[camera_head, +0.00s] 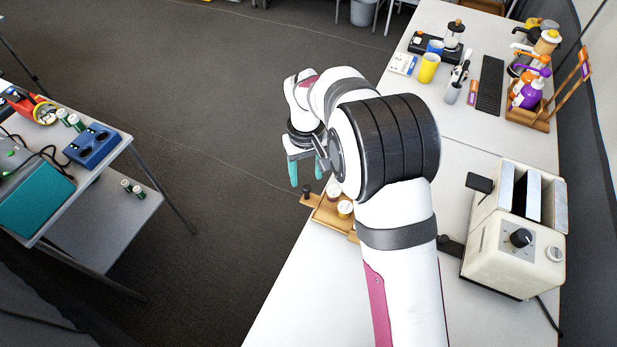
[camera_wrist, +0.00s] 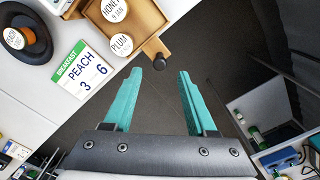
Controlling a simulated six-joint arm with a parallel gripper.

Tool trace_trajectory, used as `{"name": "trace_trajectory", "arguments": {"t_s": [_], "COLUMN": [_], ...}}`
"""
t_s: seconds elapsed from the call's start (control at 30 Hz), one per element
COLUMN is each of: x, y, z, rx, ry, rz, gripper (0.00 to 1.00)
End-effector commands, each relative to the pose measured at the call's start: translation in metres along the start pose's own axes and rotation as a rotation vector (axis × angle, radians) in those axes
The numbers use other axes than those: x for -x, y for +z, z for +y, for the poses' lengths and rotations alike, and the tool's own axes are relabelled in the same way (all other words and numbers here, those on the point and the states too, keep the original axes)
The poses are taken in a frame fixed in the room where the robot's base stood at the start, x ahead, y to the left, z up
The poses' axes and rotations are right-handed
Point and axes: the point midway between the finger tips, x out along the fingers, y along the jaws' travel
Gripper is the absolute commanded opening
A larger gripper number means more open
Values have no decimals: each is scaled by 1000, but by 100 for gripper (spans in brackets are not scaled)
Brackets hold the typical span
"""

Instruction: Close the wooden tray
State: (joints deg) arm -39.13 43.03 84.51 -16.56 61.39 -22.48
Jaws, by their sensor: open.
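The wooden tray (camera_head: 318,211) lies at the left edge of the white table, partly hidden behind my arm in the head view. In the wrist view the wooden tray (camera_wrist: 154,20) holds jars with white lids, one labelled honey (camera_wrist: 114,9) and one plum (camera_wrist: 121,44). A dark round knob (camera_wrist: 160,61) sits on its near end, by the table edge. My gripper (camera_head: 306,180) is open and empty, its teal fingers pointing down close to the knob. In the wrist view my gripper (camera_wrist: 160,75) has the knob just beyond and between its fingertips. No contact is visible.
A peach label card (camera_wrist: 85,72) and a dark round holder with a jar (camera_wrist: 14,38) are near the tray. A cream toaster (camera_head: 510,245) stands right of my arm. Open floor (camera_head: 200,150) lies left of the table.

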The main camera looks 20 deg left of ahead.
Motion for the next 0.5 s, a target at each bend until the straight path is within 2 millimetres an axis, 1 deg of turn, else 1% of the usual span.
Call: {"name": "trace_trajectory", "arguments": {"t_s": [0.03,0.1,0.2,0.33,0.5], "x": [-12,-25,-37,-43,-44], "y": [1,0,0,0,0], "z": [0,0,0,0,0], "rx": [1,-1,-1,-1,-1], "ry": [0,0,0,0,0], "rz": [-3,-2,-1,1,1], "gripper": [57,57,57,57,57]}}
